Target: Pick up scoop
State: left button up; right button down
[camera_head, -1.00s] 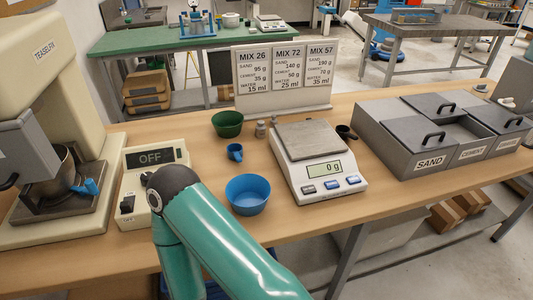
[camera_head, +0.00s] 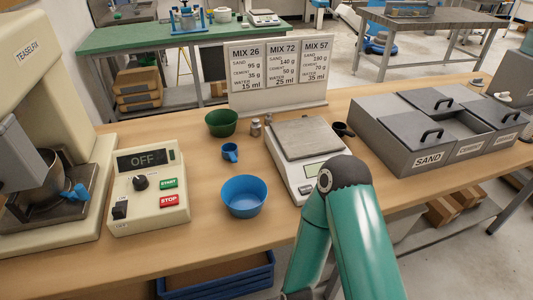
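A small dark cup-like object (camera_head: 343,130), which looks like the scoop, lies on the wooden bench just right of the digital scale (camera_head: 306,138). Its handle is hard to make out at this size. The elbow is in front of and below the scoop in the picture. Neither of my grippers shows in the head view.
Grey lidded bins (camera_head: 440,130) labelled sand and cement stand right of the scoop. A blue bowl (camera_head: 244,196), small blue cup (camera_head: 230,151) and green bowl (camera_head: 222,122) stand left of the scale. A control box (camera_head: 149,190) and mixer (camera_head: 50,110) are farther left.

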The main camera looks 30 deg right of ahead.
aim_at(229, 150)
jog(key=k, duration=1)
jog(key=z, duration=0.45)
jog(key=i, duration=0.95)
jog(key=u, duration=0.2)
jog(key=k, duration=0.8)
jog(key=z, duration=0.15)
jog(key=i, duration=0.55)
